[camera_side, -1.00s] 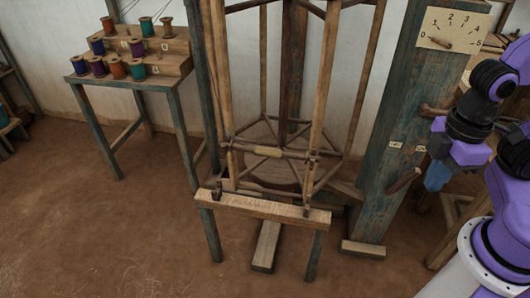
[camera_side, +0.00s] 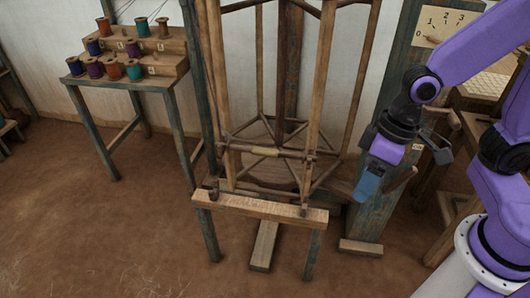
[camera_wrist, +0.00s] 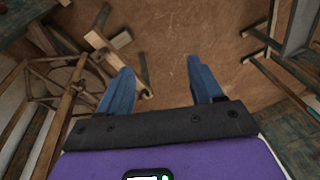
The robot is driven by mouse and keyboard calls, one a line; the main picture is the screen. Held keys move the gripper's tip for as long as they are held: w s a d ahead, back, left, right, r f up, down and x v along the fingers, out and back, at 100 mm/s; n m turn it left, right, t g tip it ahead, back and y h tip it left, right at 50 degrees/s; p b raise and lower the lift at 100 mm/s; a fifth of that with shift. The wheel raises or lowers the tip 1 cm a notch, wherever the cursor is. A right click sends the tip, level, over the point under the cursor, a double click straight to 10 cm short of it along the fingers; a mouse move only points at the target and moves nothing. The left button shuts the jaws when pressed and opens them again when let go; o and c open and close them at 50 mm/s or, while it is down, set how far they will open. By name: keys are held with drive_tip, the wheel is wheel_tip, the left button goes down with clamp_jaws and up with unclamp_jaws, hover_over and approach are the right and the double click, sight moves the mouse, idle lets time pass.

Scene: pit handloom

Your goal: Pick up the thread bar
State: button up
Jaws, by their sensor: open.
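The likely thread bar (camera_side: 266,152) is a thin dark horizontal rod with a pale yellowish middle. It spans the front of the tall wooden frame in the side view, between its two front uprights. My gripper (camera_side: 364,192) hangs to the right of the frame, apart from the bar, with blue fingers pointing down. The wrist view also shows my gripper (camera_wrist: 160,66), its two blue fingers spread with nothing between them but the floor beyond. I cannot clearly pick out the bar in that view.
A pale wooden beam (camera_side: 262,206) runs along the frame's front. A blue-green post (camera_side: 365,225) stands behind my gripper, with a numbered dial plate (camera_side: 440,24) above. A stepped rack (camera_side: 160,62) of colored spools stands at left. The floor (camera_side: 100,235) at front left is clear.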

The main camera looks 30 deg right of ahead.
drive_tip(key=w+a+f+m+t+y, duration=0.1)
drive_tip(key=w+a+f+m, duration=0.15)
drive_tip(key=w+m, duration=0.2)
drive_tip(key=w+a+f+m+t, duration=0.1)
drive_tip(key=w+a+f+m, duration=0.15)
drive_tip(key=w, duration=0.25)
drive_tip(key=m+t+h, duration=0.6)
drive_tip(key=m+t, duration=0.1)
drive_tip(key=m, duration=1.7)
approach(268, 152)
drive_tip(key=shift+x, duration=4.85)
drive_tip(key=c, duration=1.1)
clamp_jaws()
